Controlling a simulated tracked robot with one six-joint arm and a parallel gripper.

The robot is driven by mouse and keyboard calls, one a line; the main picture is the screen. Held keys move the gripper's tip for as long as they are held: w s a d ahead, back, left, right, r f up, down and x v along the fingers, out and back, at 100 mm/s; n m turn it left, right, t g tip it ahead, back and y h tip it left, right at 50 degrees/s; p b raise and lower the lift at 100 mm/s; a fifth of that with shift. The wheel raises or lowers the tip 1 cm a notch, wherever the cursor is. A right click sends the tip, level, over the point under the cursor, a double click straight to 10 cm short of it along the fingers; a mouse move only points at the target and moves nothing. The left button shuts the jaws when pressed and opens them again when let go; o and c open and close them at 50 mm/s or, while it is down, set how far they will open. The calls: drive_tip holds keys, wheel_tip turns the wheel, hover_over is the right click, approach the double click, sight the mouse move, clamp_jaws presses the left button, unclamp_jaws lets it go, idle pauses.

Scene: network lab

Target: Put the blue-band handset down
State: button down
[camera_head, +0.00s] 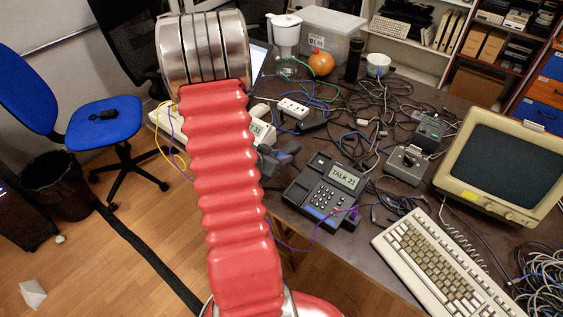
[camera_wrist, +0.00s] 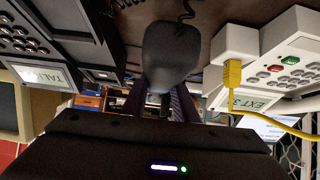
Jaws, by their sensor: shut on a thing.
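My gripper (camera_head: 284,156) is over the table, just left of the dark desk phone labelled TALK 21 (camera_head: 331,186), partly hidden by my red arm. In the wrist view, a dark rounded handset end (camera_wrist: 170,52) is at my gripper's fingers (camera_wrist: 168,98), which are shut on it; a coiled cord (camera_wrist: 186,10) runs from it. The dark phone also shows at left in the wrist view (camera_wrist: 62,32), beside the handset. I cannot tell whether the handset touches the table.
A pale phone labelled EXT (camera_wrist: 285,75) with a yellow plug (camera_wrist: 232,73) is close on the other side of my gripper. A power strip (camera_head: 293,108), loose cables, a keyboard (camera_head: 440,262) and a monitor (camera_head: 508,165) crowd the table (camera_head: 365,265).

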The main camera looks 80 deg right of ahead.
drive_tip(key=shift+f, duration=2)
drive_tip(key=c, duration=1.4)
unclamp_jaws()
drive_tip(key=v, duration=1.2)
drive_tip(key=shift+w, duration=0.15)
